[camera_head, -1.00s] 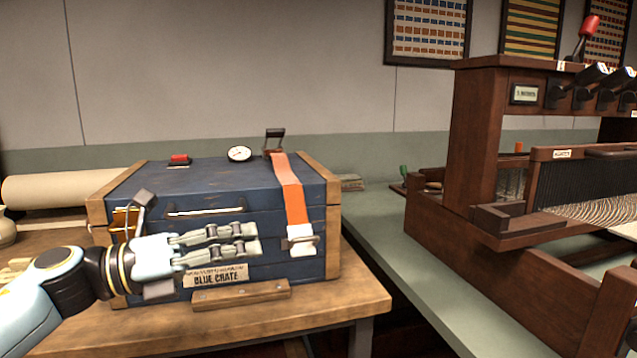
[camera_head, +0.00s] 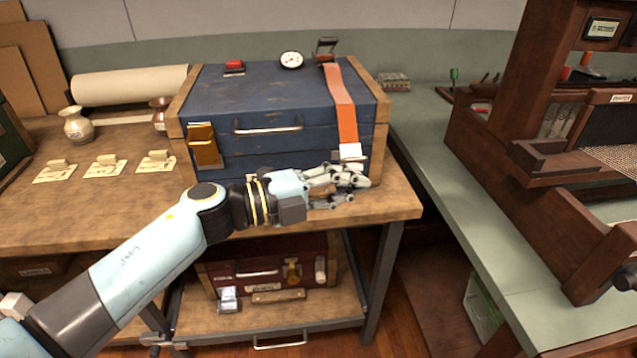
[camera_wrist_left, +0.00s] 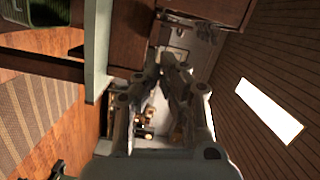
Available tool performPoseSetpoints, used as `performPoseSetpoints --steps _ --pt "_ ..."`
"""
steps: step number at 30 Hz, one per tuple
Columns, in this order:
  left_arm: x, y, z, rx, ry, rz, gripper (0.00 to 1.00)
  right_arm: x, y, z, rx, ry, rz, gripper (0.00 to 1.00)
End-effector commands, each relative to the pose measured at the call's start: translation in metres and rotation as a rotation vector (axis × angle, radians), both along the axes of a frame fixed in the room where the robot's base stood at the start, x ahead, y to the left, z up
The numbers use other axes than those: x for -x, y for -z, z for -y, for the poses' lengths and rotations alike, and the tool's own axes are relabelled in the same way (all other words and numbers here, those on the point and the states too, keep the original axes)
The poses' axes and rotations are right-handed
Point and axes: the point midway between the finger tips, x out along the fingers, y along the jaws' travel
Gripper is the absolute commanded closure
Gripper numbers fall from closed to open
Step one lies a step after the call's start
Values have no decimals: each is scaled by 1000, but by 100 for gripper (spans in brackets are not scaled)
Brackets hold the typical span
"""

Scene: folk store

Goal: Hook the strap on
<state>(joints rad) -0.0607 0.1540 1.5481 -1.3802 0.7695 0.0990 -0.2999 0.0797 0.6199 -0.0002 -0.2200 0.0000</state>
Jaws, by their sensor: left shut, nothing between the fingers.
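The orange strap (camera_head: 343,105) runs over the lid of the blue crate (camera_head: 240,92) and hangs down its front at the right. Its pale end (camera_head: 351,150) shows just above my left gripper (camera_head: 362,180). My left gripper is shut and empty, in front of the crate's lower right front. I cannot tell whether it touches the strap end. The fingers hide part of the crate front below the strap. In the left wrist view the fingers (camera_wrist_left: 168,68) come together, and no strap shows between them. My right gripper is not in view.
A dark metal lever (camera_head: 325,48), a dial (camera_head: 291,60) and a red button (camera_head: 234,66) sit on the lid. The crate stands on a wooden table (camera_head: 395,202). A dark red case (camera_head: 260,272) is on the shelf below. A loom (camera_head: 490,120) stands at the right.

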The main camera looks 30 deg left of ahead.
Motion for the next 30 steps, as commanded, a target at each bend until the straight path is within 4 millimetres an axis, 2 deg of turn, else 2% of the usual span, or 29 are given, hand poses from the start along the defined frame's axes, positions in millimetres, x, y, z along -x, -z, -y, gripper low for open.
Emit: performPoseSetpoints --steps 2,3,9,23,30 --pt "-12 0 9 1 1 1 100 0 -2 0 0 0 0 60" --pt "-18 3 2 -4 0 2 100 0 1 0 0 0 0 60" --pt "-36 8 -11 -3 0 0 100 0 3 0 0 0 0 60" --pt "-41 8 -14 -2 1 2 100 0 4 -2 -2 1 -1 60" --pt "-43 17 -15 -24 0 36 100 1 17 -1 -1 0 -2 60"
